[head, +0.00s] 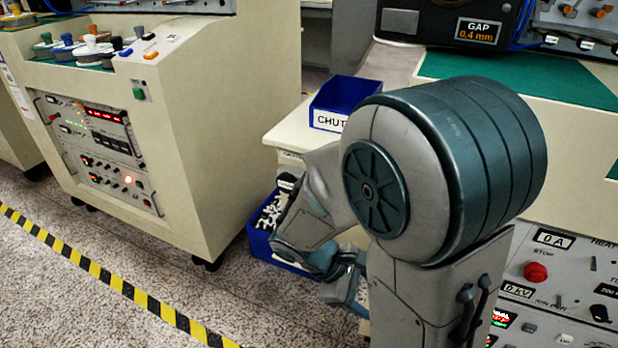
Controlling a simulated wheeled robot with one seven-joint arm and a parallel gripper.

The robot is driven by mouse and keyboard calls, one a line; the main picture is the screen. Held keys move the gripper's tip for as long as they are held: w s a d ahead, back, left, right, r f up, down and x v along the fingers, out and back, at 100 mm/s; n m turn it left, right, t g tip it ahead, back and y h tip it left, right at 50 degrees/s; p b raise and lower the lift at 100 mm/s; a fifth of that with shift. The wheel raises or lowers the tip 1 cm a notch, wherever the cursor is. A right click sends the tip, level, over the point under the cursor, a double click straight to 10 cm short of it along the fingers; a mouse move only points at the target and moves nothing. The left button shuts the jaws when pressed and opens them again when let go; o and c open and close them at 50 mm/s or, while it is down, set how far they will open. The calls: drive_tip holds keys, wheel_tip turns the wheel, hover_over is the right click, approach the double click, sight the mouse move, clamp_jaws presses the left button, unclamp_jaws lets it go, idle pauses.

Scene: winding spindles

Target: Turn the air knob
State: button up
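I cannot make out any knob labelled air. A black knob (600,313) shows on the grey control panel (540,318) at the lower right, partly cut off by the frame edge. Small knobs (100,165) also sit on the rack panel of the cream cabinet at the left, too small to read. My arm fills the middle right and hides part of the bench and panel. The end of my arm, with my gripper (347,288), is low in the middle, largely hidden behind my own arm links. Its fingers cannot be made out, and no held thing shows.
A red stop button (535,272) is on the right panel. A blue bin marked CHUT (343,103) stands on a cream stand, and a blue bin of white pieces (262,245) is below. Yellow-black tape (110,281) crosses the open floor beside the cream cabinet (215,125).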

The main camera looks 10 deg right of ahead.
drive_tip(key=w+a+r+n+t+h+p, duration=0.35)
drive_tip(key=w+n+t+h+p, duration=0.45)
drive_tip(key=n, duration=0.6)
drive_tip(key=w+a+n+t+y+p, duration=0.2)
drive_tip(key=w+a+n+t+y, duration=0.3)
drive_tip(key=w+a+n+t, duration=0.5)
drive_tip(key=w+d+n+g, duration=0.1)
drive_tip(key=w+d+n, duration=0.1)
drive_tip(key=w+d, duration=0.5)
drive_tip(key=shift+w+d+f+b, duration=0.3)
drive_tip(key=shift+d+f+b, duration=0.05)
drive_tip(key=shift+d, duration=0.65)
drive_tip(key=c, duration=1)
